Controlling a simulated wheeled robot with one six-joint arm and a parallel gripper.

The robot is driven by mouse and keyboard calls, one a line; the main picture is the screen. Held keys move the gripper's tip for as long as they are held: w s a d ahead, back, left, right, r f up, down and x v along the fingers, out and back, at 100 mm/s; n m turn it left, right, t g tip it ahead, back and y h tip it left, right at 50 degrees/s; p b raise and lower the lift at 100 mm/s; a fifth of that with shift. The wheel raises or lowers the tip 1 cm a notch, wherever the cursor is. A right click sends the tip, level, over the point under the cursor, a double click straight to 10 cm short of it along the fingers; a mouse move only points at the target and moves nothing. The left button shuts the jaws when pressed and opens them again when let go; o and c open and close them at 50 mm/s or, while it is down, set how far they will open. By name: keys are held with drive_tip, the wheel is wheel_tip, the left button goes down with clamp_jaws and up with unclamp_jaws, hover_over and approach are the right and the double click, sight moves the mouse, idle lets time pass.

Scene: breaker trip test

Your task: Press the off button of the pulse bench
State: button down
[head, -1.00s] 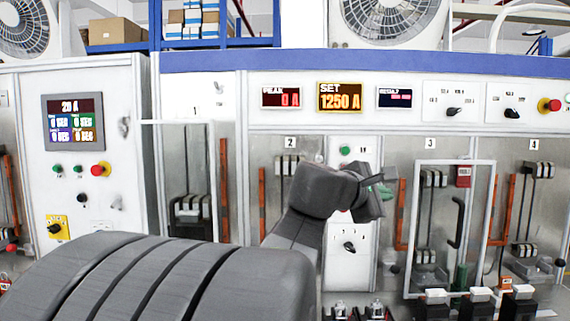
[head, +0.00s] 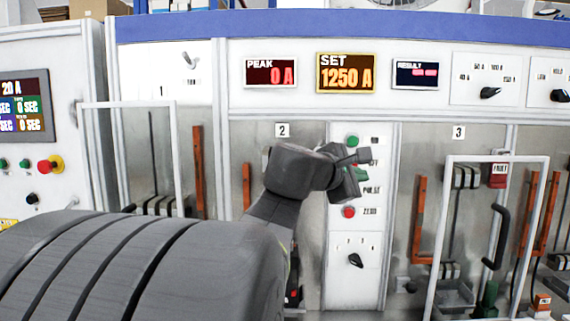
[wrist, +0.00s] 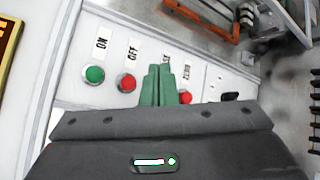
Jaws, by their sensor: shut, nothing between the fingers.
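The pulse bench's button column (head: 385,222) stands between bays 2 and 3. In the wrist view the red OFF button (wrist: 127,83) shows clear, just left of my gripper's green fingers. My gripper (wrist: 151,72) is shut and empty, its fingers covering the button between OFF and ZERO and part of that label. In the head view my gripper (head: 362,174) is in front of the column and hides the OFF button; the OFF label partly shows. I cannot tell how far the fingertips are from the panel.
The green ON button (wrist: 95,74) is left of OFF, and the red ZERO button (wrist: 185,97) is right of the fingers. A rotary knob (head: 355,260) sits below on the column. A white frame (head: 497,160) stands to the right. The SET display (head: 346,73) reads 1250 A.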

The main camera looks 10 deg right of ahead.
drive_tip(key=w+d+p, duration=0.1)
drive_tip(key=w+d, duration=0.1)
drive_tip(key=w, duration=0.6)
drive_tip(key=shift+w, duration=0.3)
drive_tip(key=shift+w+d, duration=0.1)
drive_tip(key=shift+w, duration=0.05)
idle(1.9)
drive_tip(key=shift+w, duration=0.25)
drive_tip(key=shift+w+d+p, duration=0.2)
drive_tip(key=shift+w+p, duration=0.1)
drive_tip(key=shift+w, duration=0.2)
idle(1.5)
drive_tip(key=shift+f, duration=0.2)
drive_tip(key=shift+s+a+f+b, duration=0.25)
drive_tip(key=shift+s+b, duration=0.25)
